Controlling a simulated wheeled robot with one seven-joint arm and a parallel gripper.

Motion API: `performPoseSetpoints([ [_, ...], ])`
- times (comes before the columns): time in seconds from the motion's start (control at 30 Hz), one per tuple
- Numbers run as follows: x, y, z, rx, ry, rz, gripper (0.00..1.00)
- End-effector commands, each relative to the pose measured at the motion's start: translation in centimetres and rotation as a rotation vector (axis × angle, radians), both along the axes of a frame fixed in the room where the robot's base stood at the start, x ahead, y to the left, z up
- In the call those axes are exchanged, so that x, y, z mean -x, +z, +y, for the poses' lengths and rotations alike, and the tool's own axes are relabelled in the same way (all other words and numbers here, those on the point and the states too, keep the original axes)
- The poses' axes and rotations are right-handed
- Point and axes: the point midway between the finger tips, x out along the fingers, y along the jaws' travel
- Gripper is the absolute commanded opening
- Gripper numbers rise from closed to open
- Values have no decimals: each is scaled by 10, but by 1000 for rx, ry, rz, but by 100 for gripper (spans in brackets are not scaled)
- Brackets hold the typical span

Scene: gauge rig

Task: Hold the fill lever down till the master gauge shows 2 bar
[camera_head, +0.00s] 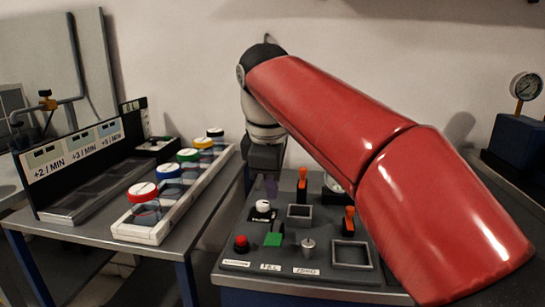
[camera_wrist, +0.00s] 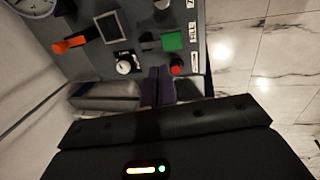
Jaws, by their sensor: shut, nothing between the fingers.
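The fill lever (camera_head: 274,239) is a green paddle by the "FILL" label at the panel's front. It also shows in the wrist view (camera_wrist: 172,41). My gripper (camera_head: 271,188) is shut and empty, its purple fingers above the panel's back part, behind the white knob and apart from the lever. In the wrist view my fingers (camera_wrist: 157,88) point at the panel near the white knob and red button. A round gauge (camera_head: 333,184) on the panel is mostly hidden by my arm. In the wrist view this gauge (camera_wrist: 35,4) is cut off, and its reading is unclear.
The panel holds a red button (camera_head: 241,244), a white knob (camera_head: 263,206), orange levers (camera_head: 349,219) and a metal knob (camera_head: 308,246). At left stands a rack with coloured-capped jars (camera_head: 143,192). Another gauge (camera_head: 526,86) stands on a blue block at right.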

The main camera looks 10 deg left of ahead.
Motion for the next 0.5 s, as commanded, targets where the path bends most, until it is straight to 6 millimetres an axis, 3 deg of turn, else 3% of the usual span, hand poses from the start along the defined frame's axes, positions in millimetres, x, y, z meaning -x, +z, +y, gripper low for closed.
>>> performPoseSetpoints([
  [0.2, -1, 31, 1, -2, 1, -1, 0],
  [0.5, 1, 43, 0, 0, 1, 1, 0],
])
